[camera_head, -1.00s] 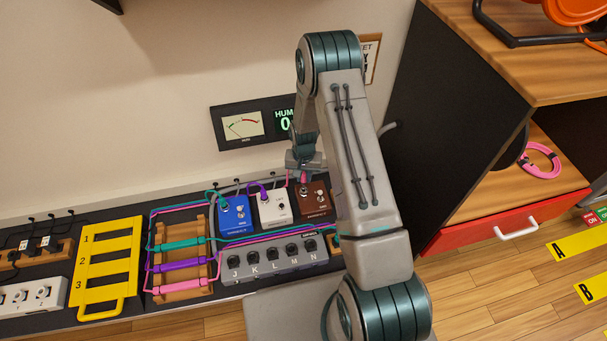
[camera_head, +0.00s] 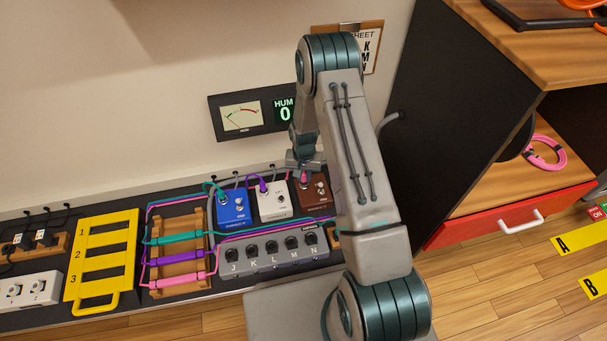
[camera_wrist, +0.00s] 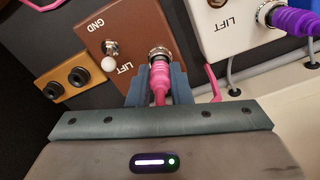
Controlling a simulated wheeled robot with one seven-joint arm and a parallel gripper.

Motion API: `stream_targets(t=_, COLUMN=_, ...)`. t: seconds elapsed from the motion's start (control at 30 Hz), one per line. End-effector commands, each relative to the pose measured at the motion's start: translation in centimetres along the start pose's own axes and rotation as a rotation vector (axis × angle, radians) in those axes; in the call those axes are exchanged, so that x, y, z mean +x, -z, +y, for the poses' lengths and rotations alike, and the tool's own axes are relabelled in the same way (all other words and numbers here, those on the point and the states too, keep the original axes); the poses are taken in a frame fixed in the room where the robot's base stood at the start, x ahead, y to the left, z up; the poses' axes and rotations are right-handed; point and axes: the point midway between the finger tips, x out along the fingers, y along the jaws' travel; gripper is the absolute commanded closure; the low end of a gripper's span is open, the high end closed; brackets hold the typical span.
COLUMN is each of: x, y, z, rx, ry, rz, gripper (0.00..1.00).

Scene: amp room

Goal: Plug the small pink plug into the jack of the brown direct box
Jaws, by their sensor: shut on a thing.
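The brown direct box (camera_head: 315,193) stands at the right end of a row of three boxes. In the wrist view the brown box (camera_wrist: 128,38) shows a small switch, a white knob and a round metal jack (camera_wrist: 158,54) at its edge. My gripper (camera_wrist: 158,84) is shut on the small pink plug (camera_wrist: 159,76), whose front end meets the metal ring of the jack in line with it. I cannot tell how deep it sits. In the head view my gripper (camera_head: 304,169) is just behind the brown box, partly hidden by my arm.
The white box (camera_head: 272,201), with a purple plug (camera_wrist: 295,20) in it, and the blue box (camera_head: 235,208) stand to the left. The black cabinet (camera_head: 455,110) rises at the right. A HUM display (camera_head: 284,109) hangs on the wall.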

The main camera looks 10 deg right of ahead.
Motion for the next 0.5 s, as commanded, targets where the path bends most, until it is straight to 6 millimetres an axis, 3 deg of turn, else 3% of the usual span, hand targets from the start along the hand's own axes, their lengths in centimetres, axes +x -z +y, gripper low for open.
stream_targets(t=0.4, x=-0.01, y=0.0, z=0.0, rx=0.0, ry=0.0, rz=0.0, gripper=1.0)
stream_targets(t=0.43, x=-0.01, y=0.0, z=0.0, rx=0.0, ry=0.0, rz=0.0, gripper=0.76)
stream_targets(t=0.5, x=-0.01, y=0.0, z=0.01, rx=0.0, ry=0.0, rz=0.0, gripper=0.56)
